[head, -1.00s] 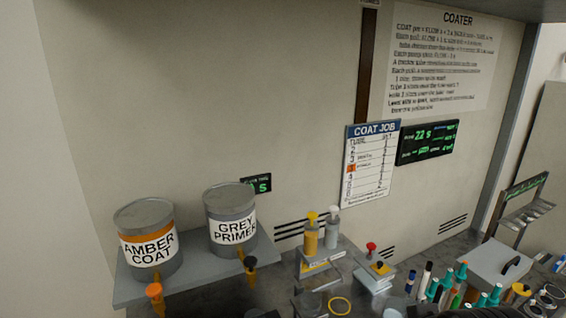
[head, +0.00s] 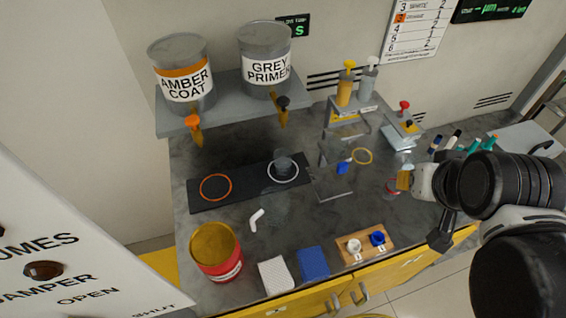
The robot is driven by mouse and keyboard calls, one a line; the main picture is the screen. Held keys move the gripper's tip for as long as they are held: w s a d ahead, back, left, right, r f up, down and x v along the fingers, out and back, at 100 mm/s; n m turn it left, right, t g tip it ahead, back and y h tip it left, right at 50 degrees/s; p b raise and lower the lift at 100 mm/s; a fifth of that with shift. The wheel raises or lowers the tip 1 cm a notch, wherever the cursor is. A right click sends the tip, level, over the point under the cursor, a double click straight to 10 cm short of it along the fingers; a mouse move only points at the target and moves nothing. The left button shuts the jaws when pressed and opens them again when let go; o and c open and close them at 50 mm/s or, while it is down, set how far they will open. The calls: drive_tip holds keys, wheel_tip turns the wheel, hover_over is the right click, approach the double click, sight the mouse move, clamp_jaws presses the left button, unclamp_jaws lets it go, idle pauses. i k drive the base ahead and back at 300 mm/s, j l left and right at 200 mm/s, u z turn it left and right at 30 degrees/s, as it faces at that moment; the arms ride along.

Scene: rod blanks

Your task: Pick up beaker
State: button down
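A clear glass vessel that looks like the beaker (head: 283,163) stands in the white ring on the dark mat, below the grey primer tap. It is faint and its rim is hard to make out. My arm reaches in from the right, over the right end of the bench. The white end part that I take for my gripper (head: 422,182) is beside a small jar with a red base (head: 391,188), well to the right of the beaker. Its fingers cannot be made out, so its opening and any contact with the jar are unclear.
The amber coat can (head: 183,85) and grey primer can (head: 266,65) stand on a shelf (head: 232,98) above the mat (head: 240,182). A red-banded tin (head: 215,252), a white bent piece (head: 257,219), a blue block (head: 314,262) and a wooden holder (head: 364,246) lie in front.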

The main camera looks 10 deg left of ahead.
sight(282, 157)
drive_tip(key=k+j+z, duration=0.55)
drive_tip(key=k, duration=0.25)
drive_tip(key=k+j+z, duration=0.25)
drive_tip(key=k, duration=0.2)
drive_tip(key=l, duration=0.1)
